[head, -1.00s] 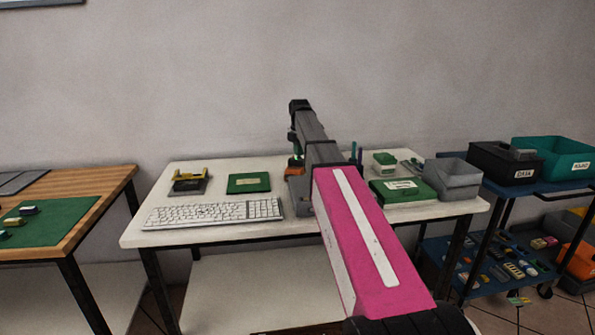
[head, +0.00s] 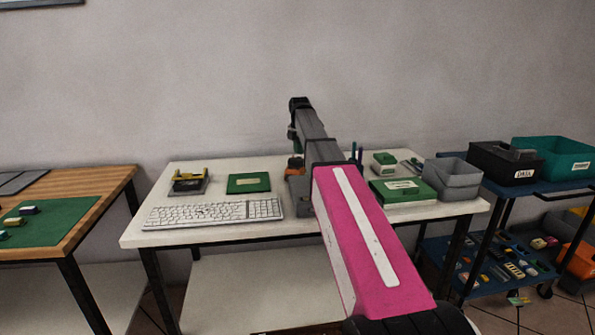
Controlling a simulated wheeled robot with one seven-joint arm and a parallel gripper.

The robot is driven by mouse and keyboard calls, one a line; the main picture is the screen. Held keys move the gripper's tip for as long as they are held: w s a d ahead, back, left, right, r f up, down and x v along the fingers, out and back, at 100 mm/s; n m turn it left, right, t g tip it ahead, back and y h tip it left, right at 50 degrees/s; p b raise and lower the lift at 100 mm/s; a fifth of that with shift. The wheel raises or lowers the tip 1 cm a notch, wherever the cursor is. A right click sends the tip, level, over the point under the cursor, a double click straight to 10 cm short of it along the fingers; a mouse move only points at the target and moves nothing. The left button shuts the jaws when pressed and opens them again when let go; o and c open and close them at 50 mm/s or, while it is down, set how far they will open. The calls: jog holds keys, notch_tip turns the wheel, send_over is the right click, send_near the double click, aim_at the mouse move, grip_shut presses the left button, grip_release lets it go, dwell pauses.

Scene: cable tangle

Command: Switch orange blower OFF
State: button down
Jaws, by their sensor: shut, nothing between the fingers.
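A small orange item (head: 296,163), possibly the blower, shows on the white table (head: 215,234) just left of my arm. My arm hides part of it, and its switch cannot be made out. My gripper (head: 293,148) hangs down from the far end of my arm, just above the orange item. It is small and partly hidden here; it looks shut, with nothing held. I cannot tell whether it touches the orange item.
A white keyboard (head: 213,213), a green booklet (head: 249,183) and a yellow-and-black device (head: 190,181) lie left of my arm. Green boxes (head: 403,191) and a grey bin (head: 451,178) stand right. A blue cart (head: 545,180) is further right.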

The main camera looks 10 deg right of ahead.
jog(key=shift+r, duration=2.7)
jog(key=shift+s, duration=0.1)
